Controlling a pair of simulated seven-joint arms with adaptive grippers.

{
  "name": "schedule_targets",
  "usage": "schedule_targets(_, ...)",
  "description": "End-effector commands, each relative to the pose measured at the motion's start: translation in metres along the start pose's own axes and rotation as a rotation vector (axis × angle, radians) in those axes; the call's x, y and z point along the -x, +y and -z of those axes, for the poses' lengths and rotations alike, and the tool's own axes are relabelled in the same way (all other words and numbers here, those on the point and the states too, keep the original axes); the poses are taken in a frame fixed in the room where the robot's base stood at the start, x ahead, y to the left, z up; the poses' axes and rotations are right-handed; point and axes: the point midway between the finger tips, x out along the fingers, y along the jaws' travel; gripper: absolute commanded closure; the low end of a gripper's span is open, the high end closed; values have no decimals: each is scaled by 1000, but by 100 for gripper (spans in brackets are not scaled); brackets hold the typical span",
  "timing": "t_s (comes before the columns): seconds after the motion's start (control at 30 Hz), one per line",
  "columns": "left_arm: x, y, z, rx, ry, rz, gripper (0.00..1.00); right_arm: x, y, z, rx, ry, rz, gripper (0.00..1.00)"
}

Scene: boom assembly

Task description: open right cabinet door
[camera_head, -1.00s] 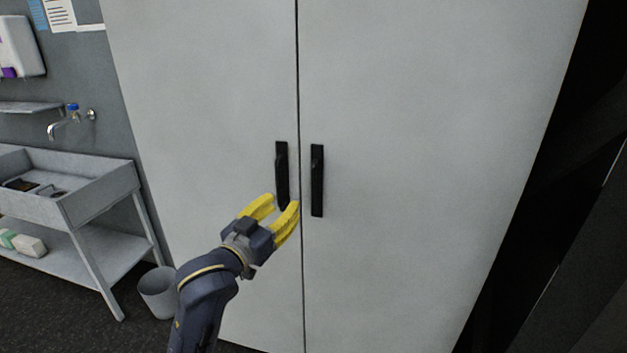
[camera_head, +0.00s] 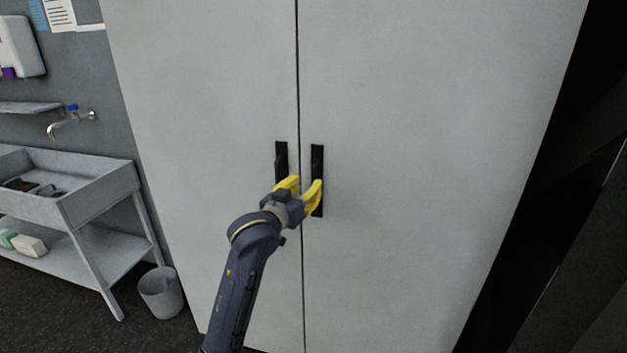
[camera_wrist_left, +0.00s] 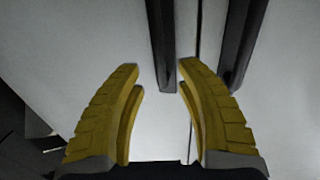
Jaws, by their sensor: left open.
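The right cabinet door (camera_head: 420,150) is closed, level with the left door (camera_head: 215,120) along a thin dark seam. Its black vertical handle (camera_head: 317,163) stands just right of the seam. The left door's black handle (camera_head: 281,158) is just left of it. My left gripper (camera_head: 304,184) is open, with yellow fingers at the lower part of the handles. In the left wrist view the left gripper (camera_wrist_left: 160,80) has the left handle (camera_wrist_left: 162,45) ahead between its fingertips. The right handle (camera_wrist_left: 238,40) lies beyond the right finger. I cannot tell whether a finger touches it. My right gripper is not in view.
A grey sink (camera_head: 90,190) on a stand, with a tap (camera_head: 72,122) above, is at the left. A grey bucket (camera_head: 161,292) stands on the floor beside the cabinet. A dark area borders the cabinet's right side.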

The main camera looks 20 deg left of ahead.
Motion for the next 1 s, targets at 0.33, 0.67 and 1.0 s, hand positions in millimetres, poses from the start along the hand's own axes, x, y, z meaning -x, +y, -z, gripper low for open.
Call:
schedule_targets(0.33, -39, 0, 0, 2, 0, 0, 64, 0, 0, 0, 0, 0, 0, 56)
schedule_targets(0.67, -47, 0, 0, 0, 0, 0, 64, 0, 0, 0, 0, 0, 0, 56)
schedule_targets(1.0, -47, 0, 0, 1, 0, 0, 80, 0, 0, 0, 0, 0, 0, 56)
